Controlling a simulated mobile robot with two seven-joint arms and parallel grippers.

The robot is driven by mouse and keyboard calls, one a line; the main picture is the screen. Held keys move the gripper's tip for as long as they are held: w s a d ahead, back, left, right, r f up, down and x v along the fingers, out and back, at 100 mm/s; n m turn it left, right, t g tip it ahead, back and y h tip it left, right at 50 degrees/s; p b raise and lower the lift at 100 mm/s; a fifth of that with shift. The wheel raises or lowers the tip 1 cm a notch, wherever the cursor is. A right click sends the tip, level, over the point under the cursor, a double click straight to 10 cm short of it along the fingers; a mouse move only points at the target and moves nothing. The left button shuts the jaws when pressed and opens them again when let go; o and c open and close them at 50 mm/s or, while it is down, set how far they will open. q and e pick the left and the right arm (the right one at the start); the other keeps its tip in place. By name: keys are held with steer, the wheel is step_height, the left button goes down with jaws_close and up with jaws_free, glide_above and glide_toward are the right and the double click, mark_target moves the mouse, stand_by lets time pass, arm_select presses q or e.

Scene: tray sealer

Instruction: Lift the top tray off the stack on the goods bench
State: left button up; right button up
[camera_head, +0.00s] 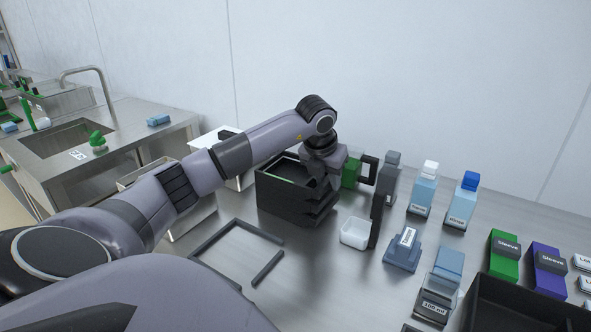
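A stack of black trays (280,202) stands on the metal goods bench (320,275), near the middle of the view. The top tray (268,177) is open and looks empty where its inside shows. My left arm reaches across from the left, and my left gripper (329,172) points down at the right side of the stack, by the top tray's rim. The wrist and gripper body cover that side of the stack. The fingertips cannot be made out, so contact with the tray is unclear. My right gripper is not in view.
A small white tub (354,233) and a dark upright piece (376,220) stand close on the right. Labelled bottles (423,190), a green sleeve box (504,256) and a black bin (525,305) fill the right side.

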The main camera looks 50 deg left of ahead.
arm_select(q)
jaws_close()
steer(key=shift+r, duration=0.1)
